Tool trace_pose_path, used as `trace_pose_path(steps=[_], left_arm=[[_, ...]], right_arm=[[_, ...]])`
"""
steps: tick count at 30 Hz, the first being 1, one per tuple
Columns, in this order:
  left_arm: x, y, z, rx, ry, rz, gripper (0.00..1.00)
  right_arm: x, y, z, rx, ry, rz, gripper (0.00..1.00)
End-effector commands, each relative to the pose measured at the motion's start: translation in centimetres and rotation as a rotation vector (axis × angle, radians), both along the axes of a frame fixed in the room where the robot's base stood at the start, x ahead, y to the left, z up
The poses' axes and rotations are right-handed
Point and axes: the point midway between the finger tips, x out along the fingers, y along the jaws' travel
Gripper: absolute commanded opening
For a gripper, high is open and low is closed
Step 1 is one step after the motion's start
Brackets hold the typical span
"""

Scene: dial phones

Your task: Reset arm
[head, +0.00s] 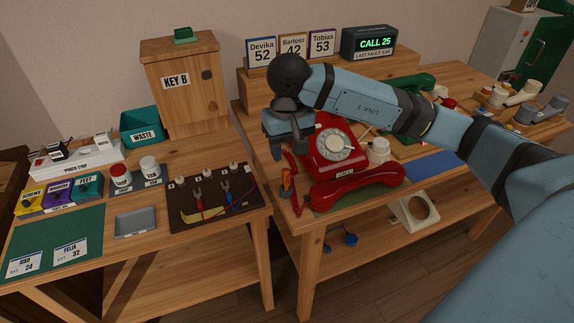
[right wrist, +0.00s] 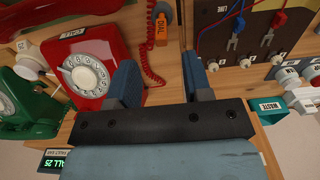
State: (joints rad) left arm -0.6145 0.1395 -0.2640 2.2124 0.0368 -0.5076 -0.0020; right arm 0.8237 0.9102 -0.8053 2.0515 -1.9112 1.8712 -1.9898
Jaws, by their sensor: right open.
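My right arm reaches in from the right in the head view and passes over the bench. My right gripper (head: 287,150) hangs just left of the red dial phone (head: 325,130). In the right wrist view the right gripper (right wrist: 165,50) has its two fingers spread apart with nothing between them; the phone (right wrist: 85,68) lies beside one finger. The red handset (head: 358,187) lies off the phone, in front of it. My left gripper is in neither view.
An orange-handled tool (head: 286,180) stands near the gripper. A green phone (head: 410,84) is behind my arm. A tool board (head: 240,211), a wooden key box (head: 187,80) and a teal waste bin (head: 141,127) are on the left table. A display (head: 369,42) reads CALL 25.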

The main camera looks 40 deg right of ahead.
Motion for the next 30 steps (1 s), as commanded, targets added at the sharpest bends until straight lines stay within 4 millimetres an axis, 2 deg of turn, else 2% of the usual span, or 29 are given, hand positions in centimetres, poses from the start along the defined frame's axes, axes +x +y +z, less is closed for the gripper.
trace_pose_path(steps=[1, 3, 9, 30], left_arm=[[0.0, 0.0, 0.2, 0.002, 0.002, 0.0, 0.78], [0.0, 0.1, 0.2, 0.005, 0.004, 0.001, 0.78], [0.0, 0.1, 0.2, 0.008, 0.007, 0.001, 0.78], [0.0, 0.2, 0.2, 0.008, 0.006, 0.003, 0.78]], right_arm=[[0.0, 0.0, 1.4, 0.001, -0.004, 0.001, 0.46], [-0.1, 0.0, 2.6, 0.001, -0.005, 0.0, 0.46], [-0.2, 0.0, 4.6, 0.002, -0.003, 0.0, 0.46], [-0.2, 0.0, 5.0, 0.001, -0.002, 0.0, 0.46]])
